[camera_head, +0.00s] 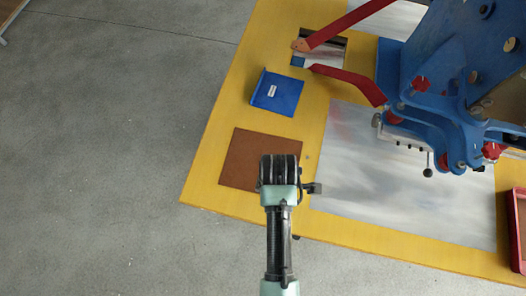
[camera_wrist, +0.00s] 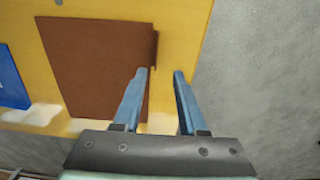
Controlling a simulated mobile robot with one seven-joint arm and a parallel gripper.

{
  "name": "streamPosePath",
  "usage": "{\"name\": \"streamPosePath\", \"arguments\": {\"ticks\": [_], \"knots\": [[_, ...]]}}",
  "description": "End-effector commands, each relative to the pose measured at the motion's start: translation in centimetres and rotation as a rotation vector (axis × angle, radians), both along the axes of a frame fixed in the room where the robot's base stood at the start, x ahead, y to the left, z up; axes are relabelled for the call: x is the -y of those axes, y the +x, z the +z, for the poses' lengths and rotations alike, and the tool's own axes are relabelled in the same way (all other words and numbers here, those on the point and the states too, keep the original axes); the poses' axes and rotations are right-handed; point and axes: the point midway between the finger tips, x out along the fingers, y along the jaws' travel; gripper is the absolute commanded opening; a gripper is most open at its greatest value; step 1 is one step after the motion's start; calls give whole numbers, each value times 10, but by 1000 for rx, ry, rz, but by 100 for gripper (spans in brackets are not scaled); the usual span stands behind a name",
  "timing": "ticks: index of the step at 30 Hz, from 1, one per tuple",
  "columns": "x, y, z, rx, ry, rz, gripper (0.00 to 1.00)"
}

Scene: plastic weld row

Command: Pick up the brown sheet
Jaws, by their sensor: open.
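The brown sheet (camera_head: 250,160) lies on the yellow table near its front left corner. In the wrist view the brown sheet (camera_wrist: 95,60) has a short raised lip along its right edge. My gripper (camera_wrist: 164,72) is open, with two blue fingers pointing at that edge. The left fingertip overlaps the sheet in the picture, and the right fingertip is over yellow table. In the head view my arm's end covers the sheet's lower right corner, and the fingers are hidden. I cannot tell whether the fingers touch the sheet.
A blue bracket (camera_head: 277,93) lies behind the sheet on the yellow table (camera_head: 225,115). A metal plate (camera_head: 400,190) is set in the table to the right. A large blue machine (camera_head: 440,70) with red bars stands at the back right. A red tray (camera_head: 518,230) sits at the right edge.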

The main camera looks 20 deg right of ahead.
Motion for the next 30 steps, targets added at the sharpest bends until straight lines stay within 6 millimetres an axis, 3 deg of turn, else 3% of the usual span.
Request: {"name": "streamPosePath", "arguments": {"ticks": [7,15,25,26,30], "knots": [[0,2,-17,1,-1,-1,41],[-1,7,-52,0,0,-1,41],[-1,7,-59,3,-1,-1,41],[-1,7,-59,3,-1,-1,39],[-1,7,-59,3,-1,-1,14]]}}
